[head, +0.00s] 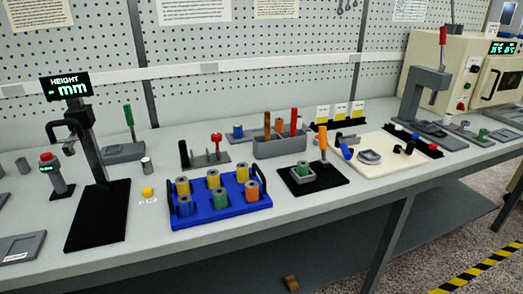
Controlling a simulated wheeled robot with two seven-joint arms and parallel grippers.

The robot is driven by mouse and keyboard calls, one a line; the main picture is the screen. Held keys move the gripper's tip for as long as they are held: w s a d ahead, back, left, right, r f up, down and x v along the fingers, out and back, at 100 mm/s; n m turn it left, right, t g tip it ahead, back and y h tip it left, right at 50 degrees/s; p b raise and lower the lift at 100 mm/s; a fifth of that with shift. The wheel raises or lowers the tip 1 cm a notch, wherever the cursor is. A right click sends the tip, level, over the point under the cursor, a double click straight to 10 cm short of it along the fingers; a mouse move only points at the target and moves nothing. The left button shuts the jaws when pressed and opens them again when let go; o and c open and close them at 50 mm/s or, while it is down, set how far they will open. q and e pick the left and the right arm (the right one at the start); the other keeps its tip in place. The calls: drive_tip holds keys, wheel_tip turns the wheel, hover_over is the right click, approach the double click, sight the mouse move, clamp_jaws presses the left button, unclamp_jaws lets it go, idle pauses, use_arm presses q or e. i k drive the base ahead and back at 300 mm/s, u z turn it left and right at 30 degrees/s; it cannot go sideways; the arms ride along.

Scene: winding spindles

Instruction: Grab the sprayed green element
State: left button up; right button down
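Green-topped pieces show in several places, and I cannot tell which is the sprayed one. One green cylinder (303,168) stands in a small grey holder on a black mat (330,183). Another green cylinder (220,195) stands in the front row of the blue tray (215,216), between a blue one (185,205) and an orange one (251,190). A smaller green piece (483,133) sits at the far right near the press. Neither of my grippers is in view.
A height gauge (94,170) stands on the left, a grey press (425,95) and a beige machine (465,75) on the right. A grey box (280,148) with upright tools is behind the tray. Bare table runs along the front edge.

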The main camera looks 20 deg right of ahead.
sight(302, 168)
drive_tip(key=z, duration=0.4)
drive_tip(key=k, duration=1)
drive_tip(key=u, duration=0.5)
drive_tip(key=i, duration=1)
drive_tip(key=z, duration=0.75)
drive_tip(key=i, duration=0.65)
drive_tip(key=z, duration=0.7)
